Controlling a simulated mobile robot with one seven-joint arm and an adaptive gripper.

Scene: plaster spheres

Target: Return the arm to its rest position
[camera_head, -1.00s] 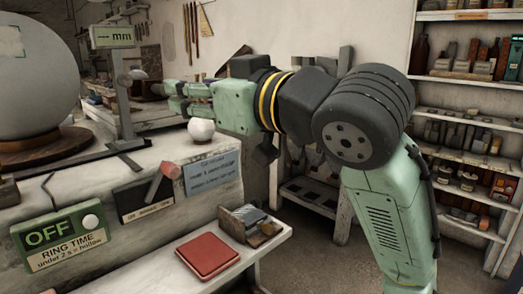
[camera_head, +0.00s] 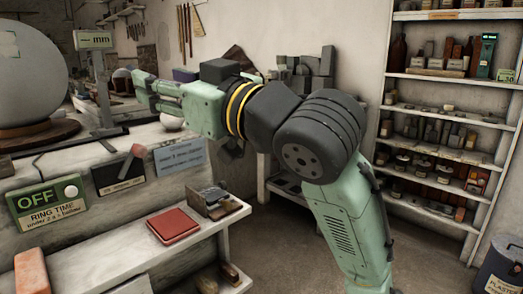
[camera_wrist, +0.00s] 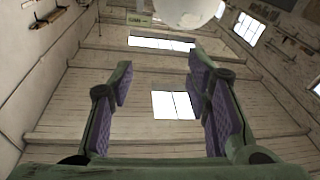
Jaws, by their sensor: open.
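My arm, pale green with black joints and a yellow band, reaches from the lower right toward the upper left in the head view. My gripper (camera_head: 150,88) is at its end, raised above the stone counter (camera_head: 95,150) and pointing left. In the wrist view my gripper (camera_wrist: 160,78) has its two purple-padded fingers wide apart with nothing between them. A small white sphere (camera_head: 172,123) sits on the counter below the gripper, partly hidden by it.
A large grey sphere (camera_head: 25,80) stands on a wooden base at left. A scale sign marked mm (camera_head: 93,40) rises behind the counter. A red book (camera_head: 173,225) lies on the low bench. Shelves (camera_head: 440,105) fill the right; open floor (camera_head: 290,250) lies between.

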